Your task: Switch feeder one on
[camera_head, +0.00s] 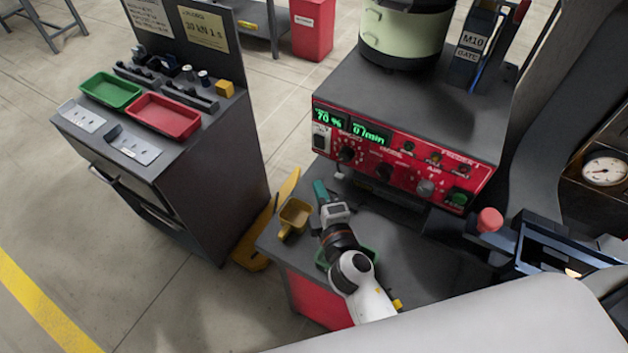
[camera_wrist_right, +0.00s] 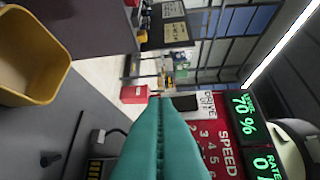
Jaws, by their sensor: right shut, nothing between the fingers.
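The feeder's red control panel (camera_head: 400,158) faces the front, with lit green displays reading 70 % (camera_head: 329,117) and 0/min (camera_head: 370,132), and a row of knobs. A small pale-and-dark switch (camera_head: 321,137) sits at its left end; in the right wrist view a dark switch plate (camera_wrist_right: 186,103) shows beside a white label. The feeder's pale green bowl (camera_head: 402,35) stands on top. My right gripper (camera_head: 320,186), with teal fingers, is shut and empty, below and in front of the panel's left end. In the wrist view its fingertips (camera_wrist_right: 161,102) appear left of the switch plate. My left gripper is out of view.
A yellow bin (camera_head: 295,214) stands on the bench just left of my right gripper. A green tray (camera_head: 371,256) is partly hidden by my arm. A pink-red knob (camera_head: 489,219) projects at the right. A cabinet with green (camera_head: 110,90) and red (camera_head: 163,116) trays stands left.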

